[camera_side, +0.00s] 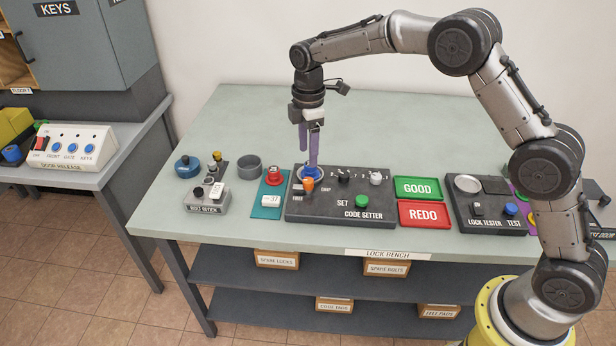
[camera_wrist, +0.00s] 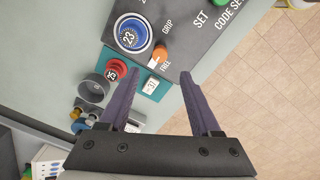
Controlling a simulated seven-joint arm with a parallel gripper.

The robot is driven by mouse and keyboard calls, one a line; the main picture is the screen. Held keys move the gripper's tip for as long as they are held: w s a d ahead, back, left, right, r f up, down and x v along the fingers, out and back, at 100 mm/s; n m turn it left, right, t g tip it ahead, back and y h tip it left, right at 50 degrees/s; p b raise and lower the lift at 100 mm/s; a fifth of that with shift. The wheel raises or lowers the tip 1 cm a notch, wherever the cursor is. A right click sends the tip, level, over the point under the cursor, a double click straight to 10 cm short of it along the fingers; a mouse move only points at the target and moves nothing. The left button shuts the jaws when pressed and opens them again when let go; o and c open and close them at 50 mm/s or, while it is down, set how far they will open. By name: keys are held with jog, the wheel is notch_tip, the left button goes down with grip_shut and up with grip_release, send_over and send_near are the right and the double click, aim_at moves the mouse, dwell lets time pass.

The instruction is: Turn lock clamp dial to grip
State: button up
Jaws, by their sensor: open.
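The clamp dial, an orange knob (camera_side: 308,184), stands at the front left of the dark code setter board (camera_side: 330,212), beside the FREE label. In the wrist view the orange knob (camera_wrist: 159,56) lies between the FREE and GRIP labels. A round blue lock (camera_wrist: 132,35) marked 23 sits next to it on the board; in the side view my fingers partly cover it. My gripper (camera_side: 309,158) points down just above and behind the knob. In the wrist view my gripper's (camera_wrist: 161,72) purple fingers are apart, with nothing held between them.
A red round lock (camera_side: 273,176) and a number tag (camera_side: 270,200) lie on a teal pad left of the board. The green GOOD tray (camera_side: 417,188) and red REDO tray (camera_side: 424,214) lie to the right. The table behind the board is clear.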

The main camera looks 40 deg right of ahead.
aim_at(308, 180)
notch_tip(308, 180, down, 9)
dwell(0.3)
jog(key=shift+w, duration=0.1)
grip_shut()
